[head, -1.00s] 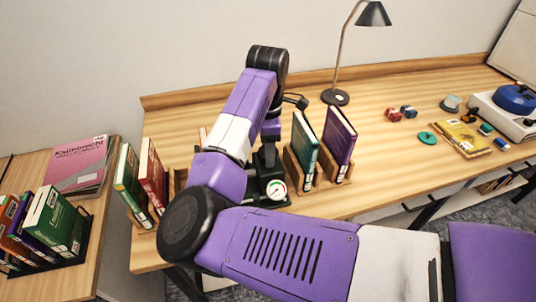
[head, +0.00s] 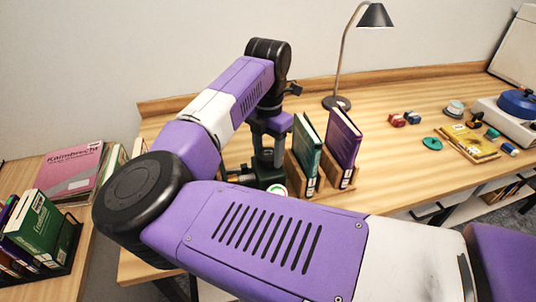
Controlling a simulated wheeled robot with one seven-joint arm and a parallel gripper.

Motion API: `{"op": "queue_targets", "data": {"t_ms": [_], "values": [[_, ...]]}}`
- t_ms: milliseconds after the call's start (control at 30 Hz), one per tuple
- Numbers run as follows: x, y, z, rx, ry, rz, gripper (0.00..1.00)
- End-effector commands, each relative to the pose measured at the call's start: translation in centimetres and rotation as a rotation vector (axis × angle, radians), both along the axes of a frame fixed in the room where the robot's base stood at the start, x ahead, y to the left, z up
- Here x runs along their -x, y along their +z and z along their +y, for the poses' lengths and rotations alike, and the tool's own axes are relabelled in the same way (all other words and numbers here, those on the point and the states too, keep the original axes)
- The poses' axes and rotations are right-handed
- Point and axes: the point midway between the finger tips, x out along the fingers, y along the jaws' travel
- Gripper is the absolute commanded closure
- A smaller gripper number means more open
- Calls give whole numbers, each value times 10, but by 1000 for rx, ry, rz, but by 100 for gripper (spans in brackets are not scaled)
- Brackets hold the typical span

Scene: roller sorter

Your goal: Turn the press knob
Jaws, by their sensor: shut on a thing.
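The press (head: 268,174) is a small dark green device with a round white gauge (head: 276,190) at its front. It stands on the wooden desk, left of the upright books, and is partly covered by my arm. My gripper (head: 268,153) points down over the top of the press, mostly hidden under my wrist. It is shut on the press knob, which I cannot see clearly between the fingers.
A green book (head: 307,150) and a purple book (head: 343,138) stand in wooden holders close to the right of the press. A black lamp (head: 337,102) stands behind. Small items and a yellow packet (head: 470,142) lie at the right. The desk's middle is clear.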

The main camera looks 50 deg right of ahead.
Motion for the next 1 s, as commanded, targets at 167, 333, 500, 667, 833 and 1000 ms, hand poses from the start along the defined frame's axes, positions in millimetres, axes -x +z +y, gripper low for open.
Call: {"op": "queue_targets", "data": {"t_ms": [167, 333, 500, 667, 833, 1000], "values": [[0, 1, -1, 1, 28, -1, 88], [0, 1, -1, 2, 35, -1, 88], [0, 1, -1, 2, 34, -1, 88], [0, 1, -1, 2, 33, -1, 32], [0, 1, -1, 1, 34, -1, 27], [0, 1, 0, 1, 34, -1, 27]]}}
